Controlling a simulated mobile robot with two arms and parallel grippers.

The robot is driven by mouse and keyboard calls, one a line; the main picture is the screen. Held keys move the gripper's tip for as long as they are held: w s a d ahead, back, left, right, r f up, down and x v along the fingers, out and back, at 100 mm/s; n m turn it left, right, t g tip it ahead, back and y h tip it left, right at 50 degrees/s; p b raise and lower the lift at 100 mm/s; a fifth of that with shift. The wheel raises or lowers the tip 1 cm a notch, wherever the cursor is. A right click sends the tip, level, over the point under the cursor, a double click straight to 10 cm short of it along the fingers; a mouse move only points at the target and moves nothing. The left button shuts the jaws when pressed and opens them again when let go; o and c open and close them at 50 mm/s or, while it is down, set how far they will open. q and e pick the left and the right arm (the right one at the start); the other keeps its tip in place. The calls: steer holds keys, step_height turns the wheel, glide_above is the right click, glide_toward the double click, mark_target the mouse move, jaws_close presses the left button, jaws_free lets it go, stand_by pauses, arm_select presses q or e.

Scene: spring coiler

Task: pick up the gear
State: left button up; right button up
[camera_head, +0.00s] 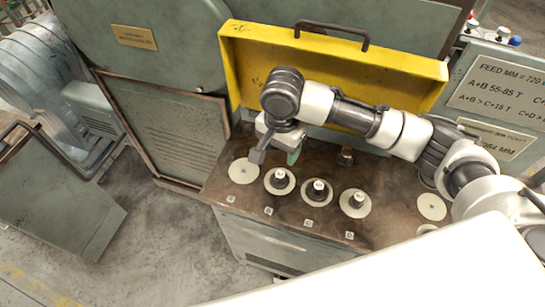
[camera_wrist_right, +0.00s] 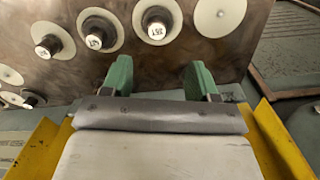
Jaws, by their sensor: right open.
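Several dark, stepped round parts with small white labels stand upright on pale discs on the brown bench top (camera_head: 400,190). In the head view they are a left one (camera_head: 280,181), a middle one (camera_head: 318,189) and a right one (camera_head: 355,200). They also show in the right wrist view, including one near the top (camera_wrist_right: 157,22). I cannot tell which is the gear. My right gripper (camera_head: 275,156) is open and empty above the bench, behind the left part. Its green fingertips (camera_wrist_right: 160,78) are spread wide with nothing between them. My left gripper is not in view.
An open yellow lid (camera_head: 250,60) with a handle stands behind the bench. An empty pale disc (camera_head: 243,171) lies at the left, another (camera_head: 432,207) at the right. Grey machine panels (camera_head: 165,125) flank the bench.

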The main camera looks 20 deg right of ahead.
mark_target(280, 174)
steer(key=shift+w+d+f, duration=0.1)
steer(key=shift+w+f, duration=0.15)
steer(key=shift+f, duration=0.65)
steer(key=f, duration=0.1)
steer(key=s+f, duration=0.1)
steer(key=f, duration=0.1)
steer(key=shift+s+f, duration=0.15)
step_height(280, 174, down, 5)
steer(key=shift+r+p, duration=0.1)
steer(key=shift+p, duration=0.3)
steer(key=shift+c, duration=0.4)
steer(key=c, duration=0.5)
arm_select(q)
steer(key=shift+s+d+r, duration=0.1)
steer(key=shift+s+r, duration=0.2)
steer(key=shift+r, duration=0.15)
arm_select(e)
steer(key=shift+c, duration=1.2)
